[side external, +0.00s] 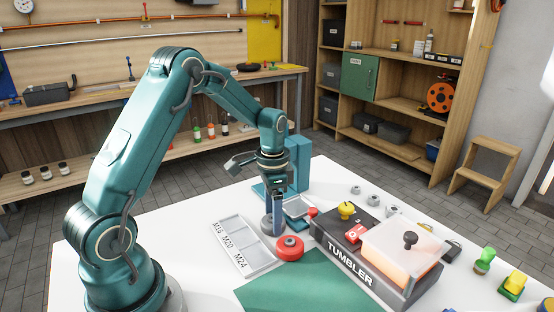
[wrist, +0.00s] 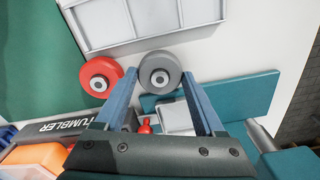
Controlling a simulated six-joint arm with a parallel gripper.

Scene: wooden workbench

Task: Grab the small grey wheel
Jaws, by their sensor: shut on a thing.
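The small grey wheel (wrist: 160,68) has a pale hub and lies between the two blue fingers of my gripper (wrist: 160,78) in the wrist view. The fingertips touch it on both sides, so my gripper is shut on it. In the side view the grey wheel (side external: 267,226) is partly hidden behind my gripper (side external: 279,230), which points straight down. The wheel is at or close to the white table top; I cannot tell whether it touches it. A red wheel (side external: 289,247) stands right beside it, also visible in the wrist view (wrist: 101,76).
A pale sorting tray (side external: 256,262) marked M16, M20 and M24 lies to the left. The tumbler machine (side external: 352,263) stands to the right, with several nuts behind it. A green mat (side external: 290,288) lies in front. A teal block (side external: 299,163) stands behind my gripper.

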